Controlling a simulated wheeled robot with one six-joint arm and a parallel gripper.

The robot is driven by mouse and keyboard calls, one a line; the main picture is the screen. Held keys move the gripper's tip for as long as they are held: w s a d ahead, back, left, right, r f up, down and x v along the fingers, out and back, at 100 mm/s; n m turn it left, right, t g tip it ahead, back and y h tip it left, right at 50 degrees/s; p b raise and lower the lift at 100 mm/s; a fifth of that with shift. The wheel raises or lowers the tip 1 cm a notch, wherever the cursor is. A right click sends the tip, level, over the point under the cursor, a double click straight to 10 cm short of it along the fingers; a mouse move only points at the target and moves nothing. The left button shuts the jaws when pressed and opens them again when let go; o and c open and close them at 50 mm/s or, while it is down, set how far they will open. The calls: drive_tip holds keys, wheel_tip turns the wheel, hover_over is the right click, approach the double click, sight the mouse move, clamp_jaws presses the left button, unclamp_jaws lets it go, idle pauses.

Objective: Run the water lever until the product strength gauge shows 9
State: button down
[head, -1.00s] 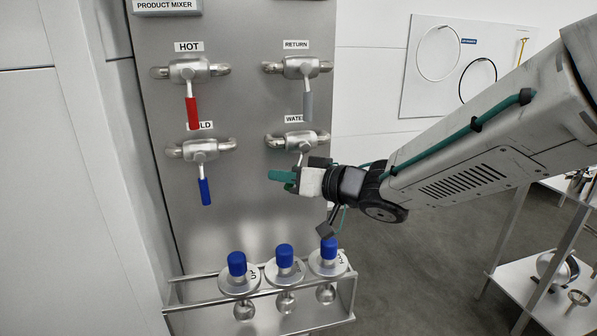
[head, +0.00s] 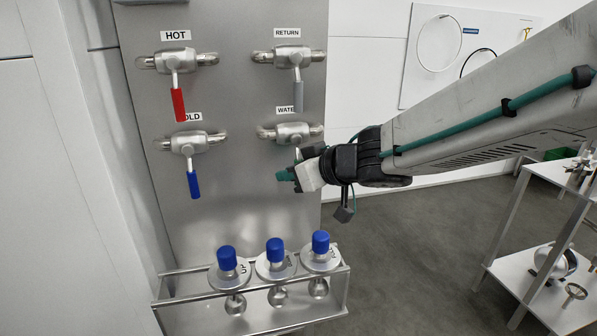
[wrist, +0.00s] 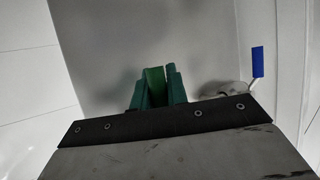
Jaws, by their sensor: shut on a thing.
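The water valve (head: 290,132) is on the right of the steel panel in the head view, under its partly covered "WATER" label (head: 286,110). Its short stem (head: 297,153) runs down behind my gripper (head: 286,175). In the wrist view, my gripper (wrist: 153,90) has its teal fingers closed around a green handle (wrist: 155,82), which I take to be the water lever's. In the head view that handle is hidden by the fingers. No product strength gauge is in view.
The hot lever (head: 179,104), return lever (head: 298,96) and cold lever (head: 194,184) hang on the same panel. Several blue-capped fittings (head: 274,252) stand in a metal rack (head: 340,290) below. A shelf (head: 530,280) stands at right.

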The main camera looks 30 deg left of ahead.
drive_tip(key=c, duration=1.4)
unclamp_jaws()
drive_tip(key=shift+d, duration=0.1)
drive_tip(key=v, duration=0.7)
drive_tip(key=shift+d+r, duration=0.2)
drive_tip(key=shift+d, duration=0.1)
